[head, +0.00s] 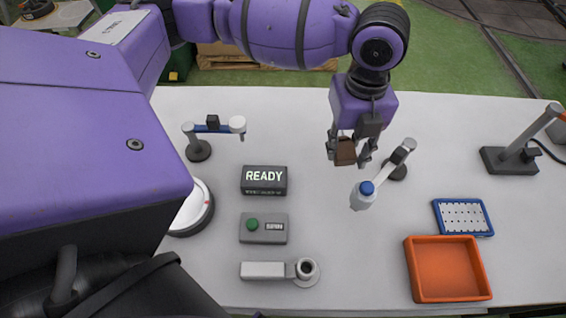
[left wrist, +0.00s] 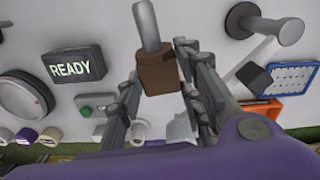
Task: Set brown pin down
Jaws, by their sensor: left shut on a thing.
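The brown pin shows in the head view as a brown block (head: 345,152). In the left wrist view it is a brown block (left wrist: 157,74) with a grey rod (left wrist: 147,28) rising toward the top edge. My left gripper (head: 347,158) is shut on the brown block, which sits between its fingers. In the left wrist view the fingers (left wrist: 160,85) stand on both sides of the block. The gripper hangs over the white table (head: 330,240), just left of a small stand. I cannot tell how high the pin is above the table. My right gripper is not in view.
A READY display (head: 264,191), green-button box (head: 264,236) and grey bar with a ring (head: 265,270) lie left. An orange tray (head: 447,298) and blue pin rack (head: 463,234) are at right.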

